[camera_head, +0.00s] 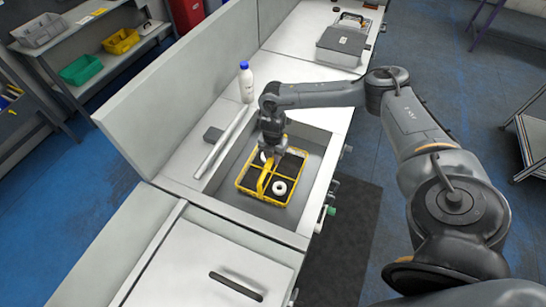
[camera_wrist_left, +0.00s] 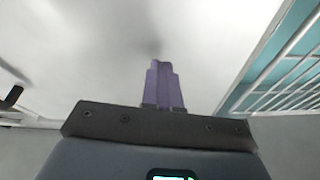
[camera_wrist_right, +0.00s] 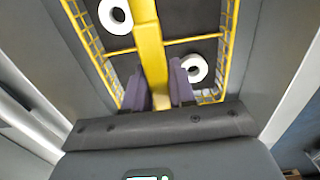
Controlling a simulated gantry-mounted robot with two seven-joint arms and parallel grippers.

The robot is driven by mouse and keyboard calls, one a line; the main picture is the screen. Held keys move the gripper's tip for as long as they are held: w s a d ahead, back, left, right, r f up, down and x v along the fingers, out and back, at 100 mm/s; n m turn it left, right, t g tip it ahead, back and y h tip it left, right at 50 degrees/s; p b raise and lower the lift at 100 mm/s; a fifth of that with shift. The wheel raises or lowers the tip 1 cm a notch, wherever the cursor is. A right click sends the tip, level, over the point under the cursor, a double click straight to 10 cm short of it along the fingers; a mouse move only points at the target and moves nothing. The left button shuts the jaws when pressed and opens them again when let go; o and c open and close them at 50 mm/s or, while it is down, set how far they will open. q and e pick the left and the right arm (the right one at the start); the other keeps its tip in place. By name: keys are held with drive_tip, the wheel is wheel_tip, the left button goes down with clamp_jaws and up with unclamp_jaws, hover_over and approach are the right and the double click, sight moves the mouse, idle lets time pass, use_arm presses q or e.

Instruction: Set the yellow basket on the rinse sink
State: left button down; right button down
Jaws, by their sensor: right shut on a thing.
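The yellow basket (camera_head: 240,187) is a wire frame with dark compartments, a yellow handle and white rings inside. In the head view it is within the outline of the recessed grey sink (camera_head: 255,207); I cannot tell whether it touches the bottom. My right gripper (camera_head: 270,157) is above it, shut on its handle. In the right wrist view the purple fingers (camera_wrist_right: 160,90) lie on both sides of the yellow handle (camera_wrist_right: 150,50), with part of the basket hidden behind them. My left gripper (camera_wrist_left: 164,85) shows only in its wrist view, with fingers together and nothing between them.
A white bottle with a blue cap (camera_head: 246,82) stands behind the sink. A grey case (camera_head: 342,42) sits at the far counter end. A tall panel (camera_head: 180,95) borders the counter.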

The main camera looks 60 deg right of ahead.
drive_tip(key=shift+f, duration=0.2)
drive_tip(key=c, duration=0.9)
unclamp_jaws()
drive_tip(key=shift+c, duration=0.2)
use_arm(q)
drive_tip(key=shift+a, duration=0.1)
